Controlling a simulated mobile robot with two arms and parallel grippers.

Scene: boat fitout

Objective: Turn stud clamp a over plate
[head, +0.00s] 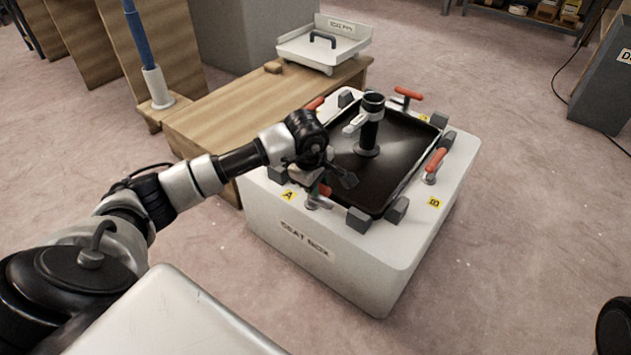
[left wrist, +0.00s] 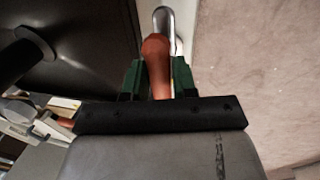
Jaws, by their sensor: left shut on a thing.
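The seat box (head: 375,262) holds a black plate (head: 400,150) on its top, with a post standing on it. Stud clamp a (head: 318,203) is at the near left edge, by the yellow A label (head: 289,195). My left gripper (head: 322,187) is at this clamp, shut on its orange handle. In the left wrist view the handle (left wrist: 157,62) sits between the green fingers, its metal end pointing up the picture. There the handle shows beside the dark plate (left wrist: 85,45), along the pale rim. My arm hides part of the clamp in the head view. My right gripper is not in view.
Other orange-handled clamps (head: 436,160) and grey blocks (head: 397,209) stand around the plate. The post (head: 370,125) rises near my left wrist. A wooden bench (head: 225,115) with a white tray (head: 318,50) is behind left.

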